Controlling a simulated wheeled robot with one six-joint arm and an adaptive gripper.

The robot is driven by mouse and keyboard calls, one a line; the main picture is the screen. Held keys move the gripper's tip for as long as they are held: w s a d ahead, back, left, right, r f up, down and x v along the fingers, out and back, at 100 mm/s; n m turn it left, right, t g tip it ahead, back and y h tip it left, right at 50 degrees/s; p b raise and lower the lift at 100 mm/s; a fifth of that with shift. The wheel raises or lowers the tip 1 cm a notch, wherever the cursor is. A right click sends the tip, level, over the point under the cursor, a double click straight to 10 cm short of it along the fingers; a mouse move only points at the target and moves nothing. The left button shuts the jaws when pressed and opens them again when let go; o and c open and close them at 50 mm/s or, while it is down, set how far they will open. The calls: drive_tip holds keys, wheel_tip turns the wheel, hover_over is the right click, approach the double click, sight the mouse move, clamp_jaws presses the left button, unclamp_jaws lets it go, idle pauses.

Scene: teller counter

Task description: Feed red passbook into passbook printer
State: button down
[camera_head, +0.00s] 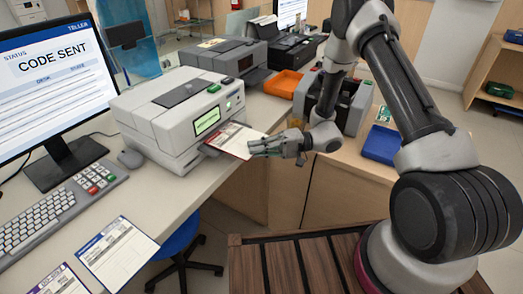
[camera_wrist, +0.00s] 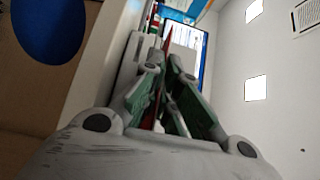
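The passbook printer (camera_head: 165,130) is a white box with a lit green screen on the counter, at the centre left of the head view. The red passbook (camera_head: 236,139) lies open and roughly flat at the printer's front slot, with printed pages up and a red edge. Its far end meets the slot mouth; I cannot tell how deep it is inside. My gripper (camera_head: 254,147) is shut on the near edge of the passbook, beyond the counter edge. In the wrist view my fingers (camera_wrist: 163,68) close around the thin red passbook (camera_wrist: 168,38).
A printed sheet (camera_head: 118,255) lies at the counter's front. A blue stool (camera_head: 180,238) is below.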

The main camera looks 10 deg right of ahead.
drive_tip(key=shift+w+a, duration=0.55)
drive_tip(key=shift+a, duration=0.2)
drive_tip(key=shift+w+a, duration=0.55)
drive_tip(key=shift+a, duration=0.15)
drive_tip(key=c, duration=1.6)
unclamp_jaws()
drive_tip(key=shift+o, duration=0.2)
drive_tip(key=s+d, duration=0.4)
drive_tip(key=d, duration=0.1)
drive_tip(key=shift+d, duration=0.2)
drive_tip(key=shift+s, duration=0.1)
